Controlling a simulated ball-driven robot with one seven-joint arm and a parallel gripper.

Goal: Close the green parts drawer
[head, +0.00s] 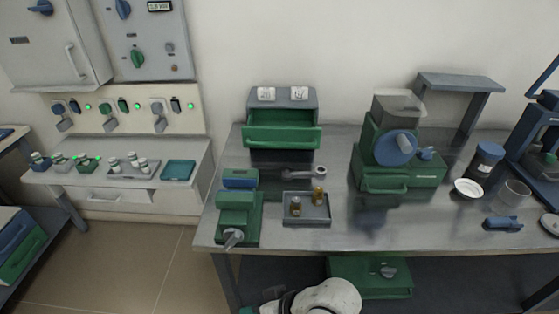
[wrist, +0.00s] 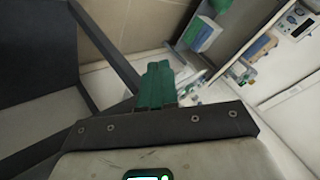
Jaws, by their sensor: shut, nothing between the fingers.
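The green parts drawer (head: 282,137) is pulled out of a small grey cabinet (head: 283,98) at the back left of the metal workbench (head: 335,165). Two white labels sit on the cabinet top. In the wrist view, my gripper (wrist: 157,82) shows its green fingers shut together with nothing between them. The drawer is not clearly visible in the wrist view. In the head view, my white arm is low at the bottom edge, in front of the bench and well away from the drawer.
A green vise (head: 238,215), a grey tray (head: 306,209) with small brass parts and a grey wrench-like tool (head: 292,172) lie in front of the drawer. A green machine with a blue wheel (head: 395,148) stands right. Bare bench lies between drawer and machine.

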